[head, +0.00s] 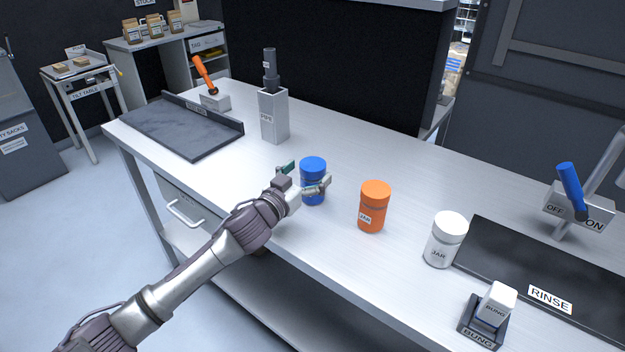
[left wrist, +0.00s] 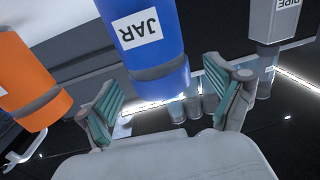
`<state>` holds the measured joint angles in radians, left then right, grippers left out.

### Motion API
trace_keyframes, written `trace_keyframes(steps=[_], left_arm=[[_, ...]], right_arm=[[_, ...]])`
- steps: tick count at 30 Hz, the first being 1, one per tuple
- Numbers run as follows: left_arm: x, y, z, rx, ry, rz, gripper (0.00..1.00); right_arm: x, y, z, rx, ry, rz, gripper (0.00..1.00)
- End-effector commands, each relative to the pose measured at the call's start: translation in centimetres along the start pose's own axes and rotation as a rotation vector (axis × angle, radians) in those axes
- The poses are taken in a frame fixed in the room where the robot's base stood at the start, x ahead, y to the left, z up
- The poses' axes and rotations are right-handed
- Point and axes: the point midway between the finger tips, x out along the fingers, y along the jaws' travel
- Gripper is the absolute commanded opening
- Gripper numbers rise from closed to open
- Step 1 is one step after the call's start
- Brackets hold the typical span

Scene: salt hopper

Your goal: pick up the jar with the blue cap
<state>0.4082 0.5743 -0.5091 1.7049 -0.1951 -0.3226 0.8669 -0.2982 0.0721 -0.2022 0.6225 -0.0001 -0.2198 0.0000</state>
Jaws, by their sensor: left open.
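The jar with the blue cap (head: 313,168) stands upright on the pale workbench, and its body is blue too. My left gripper (head: 305,181) is open at this jar, one finger at its left and the other across its right front. In the left wrist view the blue jar (left wrist: 148,28) appears upside down with its JAR label, between the spread green-padded fingers (left wrist: 162,98). Whether the pads touch it cannot be told. An orange jar (head: 373,207) stands just to the right; it also shows in the left wrist view (left wrist: 22,75). My right gripper is not in view.
A white jar (head: 443,243) and a bung in its holder (head: 490,312) stand farther right, by the dark rinse mat (head: 500,259). A grey pipe holder (head: 274,118) stands behind and left, near a dark tray (head: 165,128). The bench between tray and blue jar is clear.

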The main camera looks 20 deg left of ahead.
Motion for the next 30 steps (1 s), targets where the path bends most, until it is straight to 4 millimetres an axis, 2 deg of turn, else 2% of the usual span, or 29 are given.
trace_keyframes(steps=[4,12,14,25,26,30], left_arm=[[1.8,0.0,-0.1,-0.001,0.0,-0.001,0.93],[2.1,0.0,0.0,0.0,0.0,0.0,0.93],[2.1,0.0,0.0,0.0,-0.001,0.0,0.84],[2.1,0.0,0.0,0.0,-0.001,0.0,0.23],[2.1,0.0,0.0,0.0,-0.001,0.0,0.19],[2.1,0.0,-0.1,0.0,0.001,0.0,0.19]], right_arm=[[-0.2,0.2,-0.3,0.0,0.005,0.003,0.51],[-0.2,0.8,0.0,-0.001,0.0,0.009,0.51],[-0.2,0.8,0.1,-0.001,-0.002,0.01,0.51],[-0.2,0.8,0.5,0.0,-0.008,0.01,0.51],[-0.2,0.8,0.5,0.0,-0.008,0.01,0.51],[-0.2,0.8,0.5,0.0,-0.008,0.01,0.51]])
